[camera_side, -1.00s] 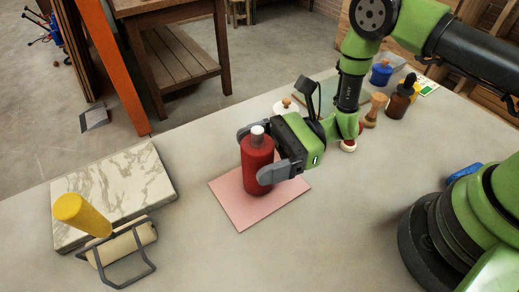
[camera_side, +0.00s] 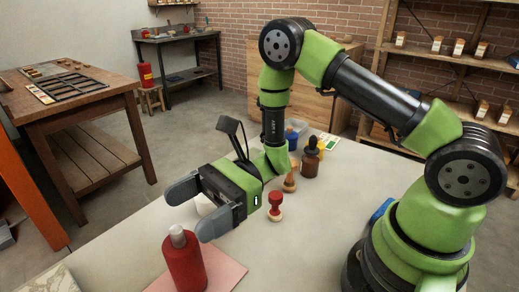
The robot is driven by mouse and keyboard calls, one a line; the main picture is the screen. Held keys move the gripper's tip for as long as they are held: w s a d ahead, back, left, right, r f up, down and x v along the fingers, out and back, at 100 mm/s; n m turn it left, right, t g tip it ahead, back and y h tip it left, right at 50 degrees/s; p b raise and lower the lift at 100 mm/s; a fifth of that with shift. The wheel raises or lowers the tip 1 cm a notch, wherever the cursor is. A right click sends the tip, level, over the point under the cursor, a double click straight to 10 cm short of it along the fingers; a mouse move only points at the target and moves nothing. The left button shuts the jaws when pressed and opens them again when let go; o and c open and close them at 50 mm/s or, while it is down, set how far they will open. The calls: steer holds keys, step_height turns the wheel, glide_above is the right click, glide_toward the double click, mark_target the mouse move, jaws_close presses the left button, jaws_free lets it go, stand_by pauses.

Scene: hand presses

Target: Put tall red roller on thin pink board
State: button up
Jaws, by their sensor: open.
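The tall red roller (camera_side: 184,265), a red cylinder with a grey-white top stub, stands upright on the thin pink board (camera_side: 228,272). The board lies flat on the pale table, and its lower part is cut off by the bottom of the picture. My gripper (camera_side: 197,208) is open and empty, its two grey fingers pointing left. It is up and behind the roller in the picture, apart from it.
A red-topped stamp (camera_side: 276,206), a wooden stamp (camera_side: 291,179) and a brown bottle (camera_side: 311,160) stand right of my gripper. A blue item (camera_side: 381,210) lies near my base. A marble slab (camera_side: 46,281) shows at the bottom left. The table right of the board is clear.

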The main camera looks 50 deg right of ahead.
steer(key=s+d+r+n+g+h, duration=0.2)
steer(key=s+r+n+g+h, duration=0.35)
steer(key=s+r+n, duration=0.35)
steer(key=s+d+r+n+t+h, duration=0.2)
steer(key=d+r+n+t+h, duration=0.1)
steer(key=d+t+h, duration=0.2)
steer(key=s+d+r+n+t+h, duration=0.2)
steer(key=d+r+n+t+h, duration=0.1)
steer(key=d, duration=0.4)
steer(key=shift+s+r+n+t+h, duration=0.4)
steer(key=shift+r+t+h, duration=0.35)
steer(key=shift+t+h, duration=0.3)
